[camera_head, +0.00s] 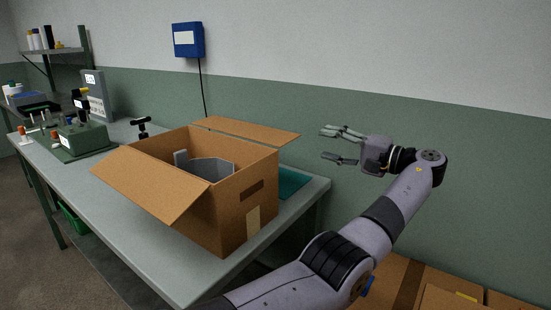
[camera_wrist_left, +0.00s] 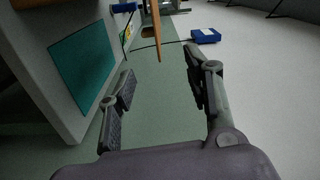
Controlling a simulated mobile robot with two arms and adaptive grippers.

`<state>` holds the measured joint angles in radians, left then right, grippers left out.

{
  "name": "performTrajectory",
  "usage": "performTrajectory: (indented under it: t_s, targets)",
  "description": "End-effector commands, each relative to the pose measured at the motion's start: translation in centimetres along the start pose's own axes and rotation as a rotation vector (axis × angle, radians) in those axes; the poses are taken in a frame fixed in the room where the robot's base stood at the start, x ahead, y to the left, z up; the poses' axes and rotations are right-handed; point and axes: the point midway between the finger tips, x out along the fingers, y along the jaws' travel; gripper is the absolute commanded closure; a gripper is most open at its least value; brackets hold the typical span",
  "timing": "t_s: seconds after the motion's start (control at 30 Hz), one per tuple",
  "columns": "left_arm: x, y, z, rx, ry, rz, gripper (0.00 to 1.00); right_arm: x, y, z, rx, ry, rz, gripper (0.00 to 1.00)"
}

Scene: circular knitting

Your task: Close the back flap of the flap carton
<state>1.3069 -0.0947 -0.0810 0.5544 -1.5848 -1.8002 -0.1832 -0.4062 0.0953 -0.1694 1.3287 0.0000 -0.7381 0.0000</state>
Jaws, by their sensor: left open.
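The open brown flap carton (camera_head: 247,203) stands on the near end of the workbench. Its back flap (camera_head: 250,130) stands open on the wall side, leaning outward. A front flap (camera_head: 148,184) is folded open toward the near left. A grey object (camera_head: 208,167) sits inside, partly hidden by the walls. My left gripper (camera_head: 324,144) is open and empty, to the right of the back flap and apart from it, at about its height. In the left wrist view, a brown edge, likely the back flap (camera_wrist_left: 156,28), shows ahead beyond the open fingers (camera_wrist_left: 158,74). My right gripper is not in view.
A teal mat (camera_head: 292,183) lies on the workbench (camera_head: 130,232) behind the carton. A blue wall box (camera_head: 188,40) with a hanging cable is on the wall. A green machine (camera_head: 83,138) stands at the far left. Cartons (camera_head: 420,284) lie low at the right.

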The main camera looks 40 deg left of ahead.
Motion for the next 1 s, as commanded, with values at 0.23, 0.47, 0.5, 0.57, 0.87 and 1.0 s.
performTrajectory:
  t_s: [0.23, 0.47, 0.5, 0.57, 0.87, 1.0]
  targets:
    - [0.6, 1.6, 0.2, -0.002, -0.002, 0.000, 0.53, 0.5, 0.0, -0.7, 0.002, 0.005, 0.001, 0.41]
    - [4.4, 1.5, 0.2, -0.002, -0.003, 0.000, 0.53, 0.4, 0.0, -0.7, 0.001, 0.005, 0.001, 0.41]
    - [5.3, 1.6, 0.2, -0.001, -0.004, -0.001, 0.53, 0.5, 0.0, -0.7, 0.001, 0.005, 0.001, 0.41]
    - [6.6, 1.5, 0.3, -0.002, -0.004, -0.001, 0.53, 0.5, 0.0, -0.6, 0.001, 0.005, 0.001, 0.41]
    - [13.0, 1.5, 0.2, 0.000, -0.002, -0.001, 0.53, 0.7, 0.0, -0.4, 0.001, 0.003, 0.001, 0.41]
    - [15.3, 1.5, 0.2, 0.000, -0.002, 0.000, 0.53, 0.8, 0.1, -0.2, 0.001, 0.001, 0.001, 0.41]
